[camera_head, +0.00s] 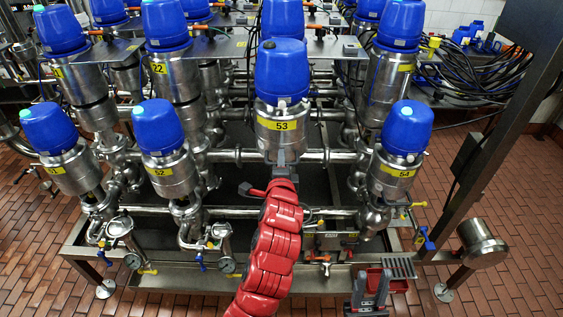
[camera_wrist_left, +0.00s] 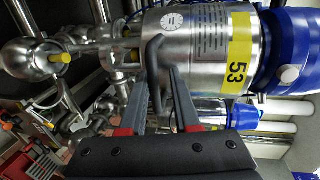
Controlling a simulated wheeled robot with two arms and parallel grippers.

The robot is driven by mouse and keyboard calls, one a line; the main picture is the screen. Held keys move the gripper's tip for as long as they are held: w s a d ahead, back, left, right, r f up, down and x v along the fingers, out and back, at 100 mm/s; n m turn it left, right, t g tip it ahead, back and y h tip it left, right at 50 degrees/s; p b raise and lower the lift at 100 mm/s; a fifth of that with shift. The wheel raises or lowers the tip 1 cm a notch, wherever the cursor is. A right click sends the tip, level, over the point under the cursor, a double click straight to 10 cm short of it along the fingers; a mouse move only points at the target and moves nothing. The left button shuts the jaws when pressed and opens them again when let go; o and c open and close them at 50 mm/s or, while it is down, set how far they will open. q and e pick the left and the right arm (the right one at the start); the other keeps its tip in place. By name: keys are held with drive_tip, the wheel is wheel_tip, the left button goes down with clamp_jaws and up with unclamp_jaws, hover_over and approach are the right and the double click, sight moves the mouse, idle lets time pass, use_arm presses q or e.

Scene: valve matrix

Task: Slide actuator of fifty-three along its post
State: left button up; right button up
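The actuator of fifty-three (camera_head: 282,72) has a blue cap and a steel body with a yellow "53" label. It stands upright in the front row, higher than its neighbours 52 and 54. In the left wrist view the actuator's steel body (camera_wrist_left: 204,40) lies sideways and close. My left gripper (camera_head: 281,164), on the red arm, is just below it. In the left wrist view my left gripper's fingers (camera_wrist_left: 157,78) are apart, on either side of a dark curved handle (camera_wrist_left: 155,62) beside the body; firm contact is not clear. My right gripper (camera_head: 370,283) is low at the right, its fingers apart and empty.
Actuators 52 (camera_head: 158,145) and 54 (camera_head: 402,150) stand left and right, with 51 (camera_head: 58,150) further left. Pipes and a steel frame surround them. A dark post (camera_head: 492,130) rises at the right. The brick floor (camera_head: 510,245) is open at the front right.

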idle(0.4)
use_arm(q)
drive_tip(key=p+v, duration=0.9)
drive_tip(key=v, duration=0.8)
drive_tip(key=shift+s+p, duration=0.25)
drive_tip(key=shift+p, duration=0.05)
